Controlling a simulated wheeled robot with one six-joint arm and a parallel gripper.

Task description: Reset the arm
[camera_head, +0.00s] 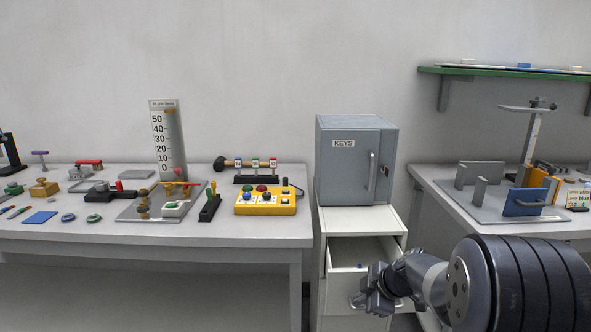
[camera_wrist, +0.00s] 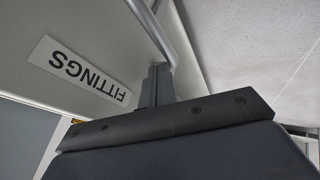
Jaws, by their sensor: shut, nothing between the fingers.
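My gripper (camera_head: 368,291) is at the front of the open drawer (camera_head: 345,253) of the white cabinet, in the lower middle of the head view. The arm reaches in from the lower right. In the wrist view the gripper fingers (camera_wrist: 157,84) are together with nothing between them. They are close to the drawer's bar handle (camera_wrist: 150,27), beside an upside-down FITTINGS label (camera_wrist: 87,72) on the drawer front. I cannot tell whether the fingers touch the handle. In the head view, the gripper hides part of the drawer front.
A grey KEYS box (camera_head: 345,180) stands shut on the white cabinet (camera_head: 350,218). The left table (camera_head: 130,229) holds a yellow button box (camera_head: 268,207) and several small parts. The right table (camera_head: 470,224) holds a metal fixture with a blue plate (camera_head: 524,202). A green shelf (camera_head: 500,71) hangs above.

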